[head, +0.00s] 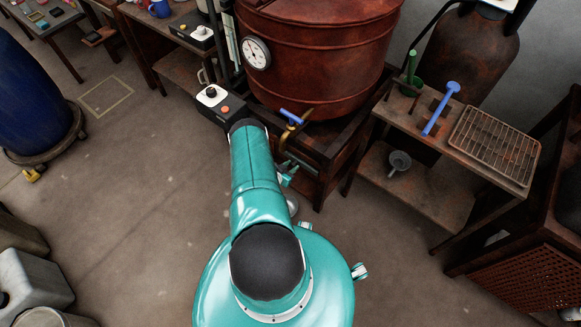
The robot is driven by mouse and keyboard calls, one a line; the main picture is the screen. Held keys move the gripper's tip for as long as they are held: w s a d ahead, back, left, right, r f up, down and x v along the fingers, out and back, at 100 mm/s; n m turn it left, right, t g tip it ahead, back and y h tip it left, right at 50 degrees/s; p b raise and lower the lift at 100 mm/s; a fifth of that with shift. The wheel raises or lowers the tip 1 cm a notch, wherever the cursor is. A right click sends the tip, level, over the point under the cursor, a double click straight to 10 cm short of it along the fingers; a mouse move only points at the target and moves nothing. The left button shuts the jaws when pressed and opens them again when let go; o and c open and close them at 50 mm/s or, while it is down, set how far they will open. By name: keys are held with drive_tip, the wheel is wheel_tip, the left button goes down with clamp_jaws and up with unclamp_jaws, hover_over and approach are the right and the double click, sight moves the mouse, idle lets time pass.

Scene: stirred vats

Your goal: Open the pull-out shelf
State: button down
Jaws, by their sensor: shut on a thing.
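My teal arm reaches forward to the dark wooden stand (334,160) under a big red-brown vat (320,50). Only a small part of my gripper (288,176) shows past the arm, low at the front of the stand. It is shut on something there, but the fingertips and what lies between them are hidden. I cannot make out the pull-out shelf or its handle clearly; the arm covers part of the stand's front.
A brass tap with a blue handle (291,117) juts out just above my gripper. A control box (212,97) stands left of it. At right, a side table (460,148) holds a blue tool (441,108) and a wire rack (492,143).

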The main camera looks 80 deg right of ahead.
drive_tip(key=w+a, duration=0.3)
drive_tip(key=a, duration=0.5)
drive_tip(key=w+a, duration=0.4)
drive_tip(key=a, duration=0.5)
drive_tip(key=shift+w, duration=0.2)
drive_tip(key=c, duration=1.1)
unclamp_jaws()
drive_tip(key=shift+o, duration=0.2)
drive_tip(key=shift+a, duration=0.1)
drive_tip(key=v, duration=1.3)
drive_tip(key=shift+a+r, duration=0.2)
drive_tip(key=shift+r, duration=0.05)
drive_tip(key=shift+w, duration=0.1)
